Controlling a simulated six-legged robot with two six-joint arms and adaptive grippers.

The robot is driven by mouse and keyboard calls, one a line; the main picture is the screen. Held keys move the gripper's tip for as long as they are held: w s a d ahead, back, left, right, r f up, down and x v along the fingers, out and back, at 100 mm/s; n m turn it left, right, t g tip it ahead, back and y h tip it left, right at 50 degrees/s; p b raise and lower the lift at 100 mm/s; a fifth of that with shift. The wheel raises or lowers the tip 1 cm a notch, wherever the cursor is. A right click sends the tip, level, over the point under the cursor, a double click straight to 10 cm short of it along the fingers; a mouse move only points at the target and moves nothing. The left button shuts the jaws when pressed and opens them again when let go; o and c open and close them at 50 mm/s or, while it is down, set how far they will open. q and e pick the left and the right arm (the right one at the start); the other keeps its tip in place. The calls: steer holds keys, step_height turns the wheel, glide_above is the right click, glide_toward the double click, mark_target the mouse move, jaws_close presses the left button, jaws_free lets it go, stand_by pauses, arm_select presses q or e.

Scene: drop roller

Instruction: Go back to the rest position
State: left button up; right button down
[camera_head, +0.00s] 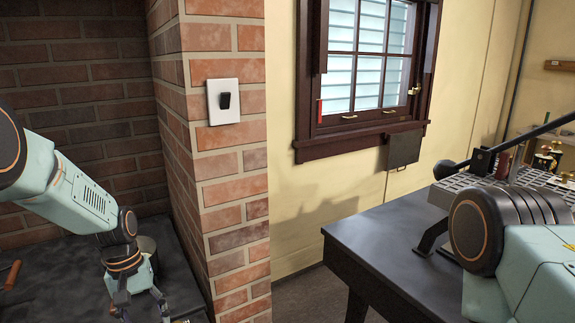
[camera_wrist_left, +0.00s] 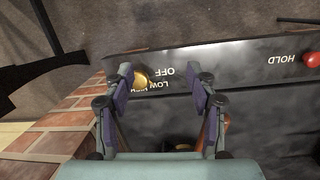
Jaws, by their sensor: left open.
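My left arm comes in from the left in the head view, with its gripper (camera_head: 140,307) low over a dark surface left of the brick pillar. In the left wrist view my left gripper (camera_wrist_left: 160,76) is open, its two fingers apart and nothing between them. A round yellow-gold knob (camera_wrist_left: 142,79) shows beside the left fingertip, next to the words OFF and LOW on a dark panel (camera_wrist_left: 245,70). I cannot tell whether the fingertip touches it. My right arm fills the lower right of the head view; its gripper is not seen.
A brick pillar (camera_head: 225,190) with a light switch (camera_head: 223,101) stands close to the left arm's right. A dark table (camera_head: 385,240) with a metal grate (camera_head: 465,185) stands at the right.

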arm_select(q)
steer(key=s+d+f+m+t+y, duration=0.15)
steer(key=s+d+f+t, duration=0.25)
steer(key=s+f, duration=0.65)
steer(key=s+d+f+m+g, duration=0.1)
steer(key=s+f, duration=0.1)
steer(key=s, duration=0.9)
steer(key=s+d+f+m+g, duration=0.1)
steer(key=s+f, duration=0.1)
steer(key=s, duration=1)
steer(key=shift+s+d+f+m+g, duration=0.2)
steer(key=shift+s+d+m+g, duration=0.05)
steer(key=shift+d+m+g, duration=0.15)
steer(key=c, duration=0.4)
steer(key=shift+s+a, duration=0.1)
